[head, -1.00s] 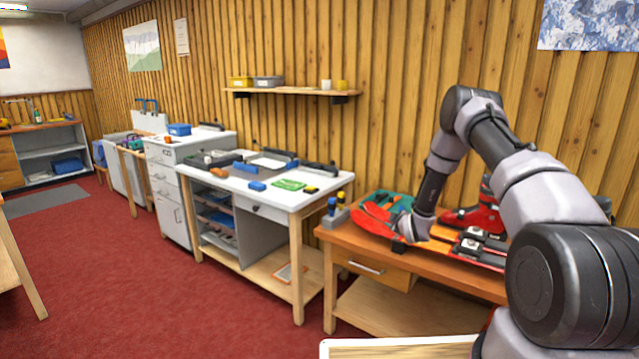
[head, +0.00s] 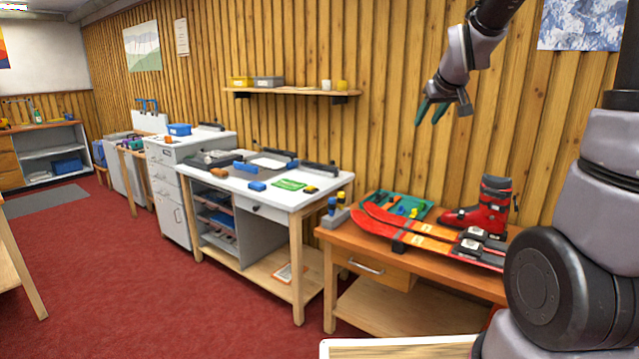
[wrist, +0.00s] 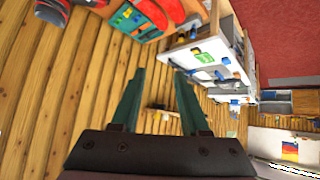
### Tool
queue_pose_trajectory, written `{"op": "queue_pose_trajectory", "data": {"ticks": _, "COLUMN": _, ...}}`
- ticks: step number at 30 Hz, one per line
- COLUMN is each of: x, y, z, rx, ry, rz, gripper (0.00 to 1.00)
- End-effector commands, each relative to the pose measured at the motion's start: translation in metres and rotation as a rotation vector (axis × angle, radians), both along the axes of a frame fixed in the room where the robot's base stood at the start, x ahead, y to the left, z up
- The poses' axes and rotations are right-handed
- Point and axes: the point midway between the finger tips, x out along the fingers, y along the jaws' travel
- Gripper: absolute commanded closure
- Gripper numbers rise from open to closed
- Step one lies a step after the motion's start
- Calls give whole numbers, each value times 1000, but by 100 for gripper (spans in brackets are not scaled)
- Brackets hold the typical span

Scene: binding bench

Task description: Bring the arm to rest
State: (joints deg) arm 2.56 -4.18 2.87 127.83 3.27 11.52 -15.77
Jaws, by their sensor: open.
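My gripper (head: 431,112) is raised high above the wooden bench (head: 345,240), in front of the plank wall. Its two green fingers are apart with nothing between them, and they also show spread in the wrist view (wrist: 155,95). On the bench below lie red skis (head: 400,229) with dark bindings. A red and black ski boot (head: 484,209) stands upright at the back right of the bench. My gripper touches none of these.
A green tool tray (head: 412,204) and a grey holder (head: 335,217) stand on the bench. A white-topped workbench (head: 262,199) is to its left. A wall shelf (head: 290,92) with small bins hangs left of my gripper. Red floor is open at front left.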

Motion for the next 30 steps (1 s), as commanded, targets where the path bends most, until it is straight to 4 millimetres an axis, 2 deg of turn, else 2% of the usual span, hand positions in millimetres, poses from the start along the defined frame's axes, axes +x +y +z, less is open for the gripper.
{"op": "queue_pose_trajectory", "data": {"ticks": 1, "x": -25, "y": 1, "z": 14, "rx": 37, "ry": 9, "rz": -28, "gripper": 55}}
{"op": "queue_pose_trajectory", "data": {"ticks": 6, "x": -109, "y": 9, "z": 36, "rx": 179, "ry": 79, "rz": -130, "gripper": 55}}
{"op": "queue_pose_trajectory", "data": {"ticks": 12, "x": -201, "y": 20, "z": 43, "rx": 342, "ry": 161, "rz": -237, "gripper": 55}}
{"op": "queue_pose_trajectory", "data": {"ticks": 15, "x": -234, "y": 25, "z": 41, "rx": 401, "ry": 196, "rz": -274, "gripper": 55}}
{"op": "queue_pose_trajectory", "data": {"ticks": 18, "x": -255, "y": 28, "z": 38, "rx": 440, "ry": 220, "rz": -297, "gripper": 55}}
{"op": "queue_pose_trajectory", "data": {"ticks": 21, "x": -265, "y": 30, "z": 36, "rx": 460, "ry": 234, "rz": -309, "gripper": 55}}
{"op": "queue_pose_trajectory", "data": {"ticks": 30, "x": -267, "y": 30, "z": 36, "rx": 464, "ry": 238, "rz": -312, "gripper": 55}}
